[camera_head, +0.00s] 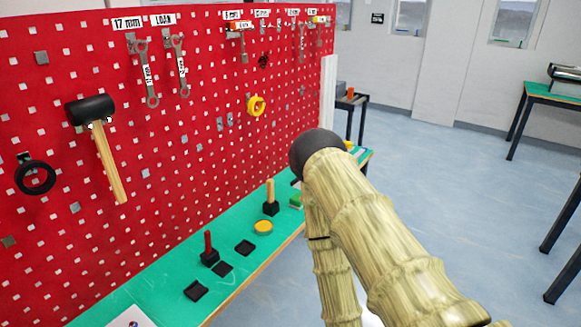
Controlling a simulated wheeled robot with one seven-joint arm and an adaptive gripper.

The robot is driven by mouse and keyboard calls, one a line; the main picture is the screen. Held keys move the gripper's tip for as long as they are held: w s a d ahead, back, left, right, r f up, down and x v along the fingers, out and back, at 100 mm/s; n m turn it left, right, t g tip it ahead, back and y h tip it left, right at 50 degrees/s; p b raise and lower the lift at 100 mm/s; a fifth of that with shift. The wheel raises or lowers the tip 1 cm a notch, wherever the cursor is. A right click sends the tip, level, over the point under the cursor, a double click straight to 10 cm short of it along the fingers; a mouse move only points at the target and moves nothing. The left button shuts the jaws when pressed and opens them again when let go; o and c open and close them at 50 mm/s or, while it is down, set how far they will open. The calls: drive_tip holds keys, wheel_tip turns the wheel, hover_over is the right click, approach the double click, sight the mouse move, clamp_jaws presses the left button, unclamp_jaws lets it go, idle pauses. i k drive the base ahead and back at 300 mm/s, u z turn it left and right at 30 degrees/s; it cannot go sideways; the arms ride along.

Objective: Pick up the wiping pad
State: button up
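No thing in view can be told for certain as the wiping pad. A small green block (296,200) stands near the front edge of the green bench, just left of my arm, and may be the pad. Black square pieces (196,290) and a round yellow-topped tin (263,227) also lie on the bench. My arm, with a bamboo-like surface and a dark rounded joint, rises from the lower right and hides the part of the bench behind it. The gripper itself does not show.
Two upright tools, one red-handled (209,250) and one wooden-handled (271,198), stand on the bench. Blue floor at right is open.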

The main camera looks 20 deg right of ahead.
sight(294, 202)
drive_tip(key=u, duration=0.05)
drive_tip(key=k, duration=0.5)
drive_tip(key=z, duration=0.85)
drive_tip(key=i, duration=1.15)
drive_tip(key=u, duration=0.55)
